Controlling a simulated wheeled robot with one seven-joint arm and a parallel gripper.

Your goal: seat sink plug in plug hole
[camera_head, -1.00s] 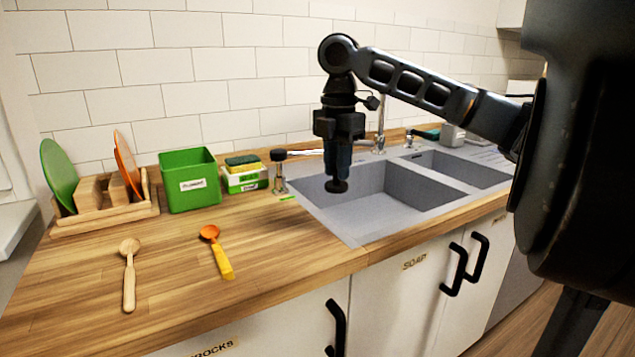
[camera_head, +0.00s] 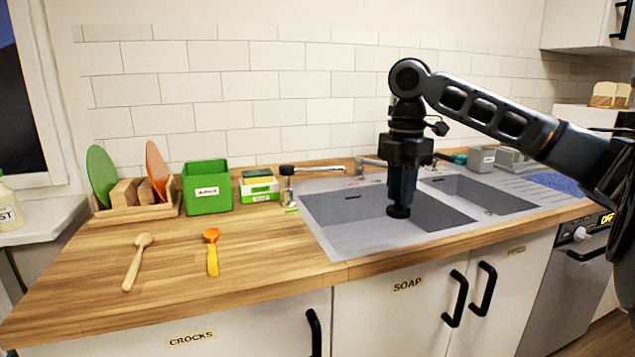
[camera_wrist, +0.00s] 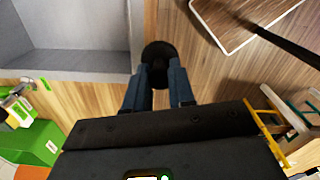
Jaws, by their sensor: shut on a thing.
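My gripper (camera_head: 402,190) points straight down and is shut on the black round sink plug (camera_head: 398,212). In the wrist view the plug (camera_wrist: 158,50) sits between the fingertips (camera_wrist: 155,76), its disc facing away from the gripper. In the head view the plug appears over the left basin of the grey sink (camera_head: 335,245), near that basin's front edge. Its height above the basin is hard to tell. The right basin (camera_head: 480,190) has a small dark mark on its floor. The left basin's plug hole cannot be made out; my gripper and the front rim hide part of that basin.
A wooden spoon (camera_head: 137,262) and an orange-yellow spoon (camera_head: 212,255) lie on the counter. The front counter is otherwise clear.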

